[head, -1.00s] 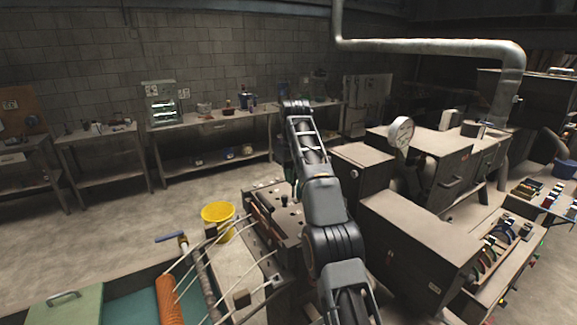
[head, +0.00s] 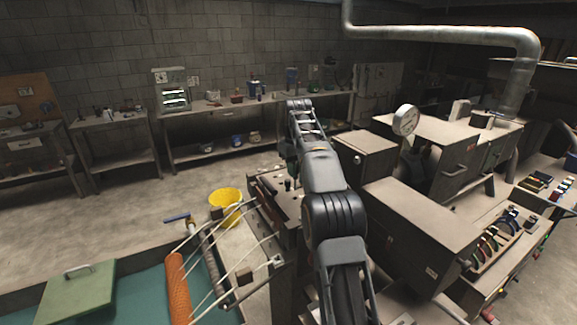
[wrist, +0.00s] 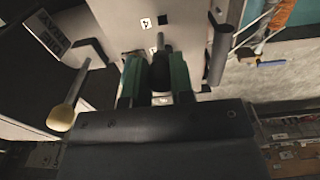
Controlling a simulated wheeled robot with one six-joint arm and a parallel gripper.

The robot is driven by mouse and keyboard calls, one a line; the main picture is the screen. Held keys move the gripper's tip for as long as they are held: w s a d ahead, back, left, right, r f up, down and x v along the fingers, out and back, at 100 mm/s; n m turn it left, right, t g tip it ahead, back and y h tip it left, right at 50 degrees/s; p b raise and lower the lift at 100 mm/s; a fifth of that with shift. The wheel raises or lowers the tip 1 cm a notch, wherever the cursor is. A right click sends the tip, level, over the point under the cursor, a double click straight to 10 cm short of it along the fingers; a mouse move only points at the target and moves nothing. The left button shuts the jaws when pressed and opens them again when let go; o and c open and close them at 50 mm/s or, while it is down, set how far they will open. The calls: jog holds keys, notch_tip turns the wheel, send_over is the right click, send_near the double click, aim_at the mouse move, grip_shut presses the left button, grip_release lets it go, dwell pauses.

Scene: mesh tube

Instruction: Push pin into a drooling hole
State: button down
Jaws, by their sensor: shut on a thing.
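In the wrist view, my gripper (wrist: 156,82) has two green fingers shut on a dark pin (wrist: 160,66). The pin's thin grey shaft points toward a pale panel (wrist: 120,20) ahead. I cannot tell whether the pin's tip touches the panel. In the head view, my arm reaches away from me and hides most of the gripper. A small black peg (head: 288,184) stands on the machine top to the arm's left. No drooling hole can be made out.
A pale-tipped handle (wrist: 61,116) is left of my gripper and a grey cylinder (wrist: 217,62) is right of it. Grey machine boxes (head: 415,225) crowd the right. Open floor lies left.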

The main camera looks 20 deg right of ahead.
aim_at(296, 188)
jog(key=shift+a+f, duration=0.2)
jog(key=shift+f, duration=1)
jog(key=shift+s, duration=0.2)
dwell(1.1)
jog(key=shift+f+b, duration=1.55)
jog(key=shift+f, duration=0.8)
dwell(2.1)
jog(key=c, duration=0.9)
grip_release()
